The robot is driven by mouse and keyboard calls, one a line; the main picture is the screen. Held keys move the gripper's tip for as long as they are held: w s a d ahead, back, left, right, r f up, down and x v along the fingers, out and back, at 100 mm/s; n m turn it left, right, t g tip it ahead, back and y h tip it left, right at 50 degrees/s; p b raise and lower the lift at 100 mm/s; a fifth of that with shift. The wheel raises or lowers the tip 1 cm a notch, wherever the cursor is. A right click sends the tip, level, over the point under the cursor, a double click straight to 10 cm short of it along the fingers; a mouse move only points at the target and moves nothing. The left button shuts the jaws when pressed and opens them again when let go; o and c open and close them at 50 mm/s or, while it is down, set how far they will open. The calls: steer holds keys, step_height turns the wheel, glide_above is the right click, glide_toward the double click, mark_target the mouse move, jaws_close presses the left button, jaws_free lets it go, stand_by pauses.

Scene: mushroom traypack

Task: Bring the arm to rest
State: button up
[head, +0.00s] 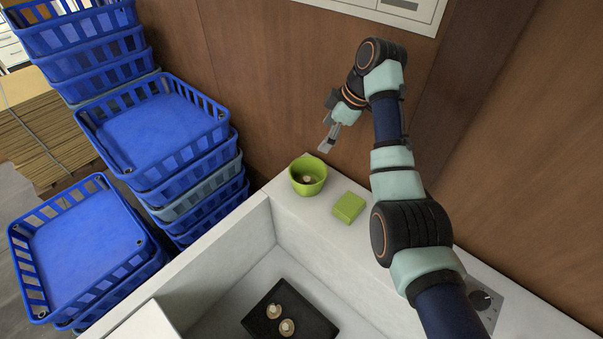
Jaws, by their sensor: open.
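My gripper (327,143) is open and empty. It hangs in the air at the end of my raised arm, in front of the wooden wall, and appears above and a little right of the green bowl (303,187). It is apart from the bowl and from everything else I can see. My arm bends up from the lower right, passes over the counter ledge, and folds over at the top toward the left.
The green bowl, with a small item inside, and a green block (349,207) stand on the white ledge (289,209). A black tray (253,318) with mushrooms lies in the basin. Blue crates (150,178) are stacked at left. A control panel (485,300) sits lower right.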

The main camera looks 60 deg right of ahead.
stand_by(0.3)
steer(key=w+a+f+t+h, duration=0.1)
steer(key=w+a+f, duration=0.2)
steer(key=w+a, duration=0.35)
steer(key=w+a+f, duration=0.3)
steer(key=w+a, duration=0.2)
steer(key=a, duration=0.2)
steer(key=w+a+f+m+t+h, duration=0.1)
steer(key=w+a, duration=0.1)
steer(key=a, duration=0.5)
steer(key=w+a+f+m+t, duration=0.1)
steer(key=a, duration=0.7)
steer(key=s+a+r+m+t+y, duration=0.15)
steer(key=s+a, duration=0.25)
steer(key=a, duration=0.4)
steer(key=s+a+r+t+p, duration=0.1)
steer(key=s+a+r+t, duration=0.15)
steer(key=a, duration=0.55)
steer(key=s+a+r+t, duration=0.1)
steer(key=s+a, duration=0.4)
steer(key=a, duration=0.3)
step_height(320, 180, up, 38)
steer(key=p, duration=3.8)
steer(key=shift+w+d, duration=0.2)
steer(key=shift+d, duration=0.2)
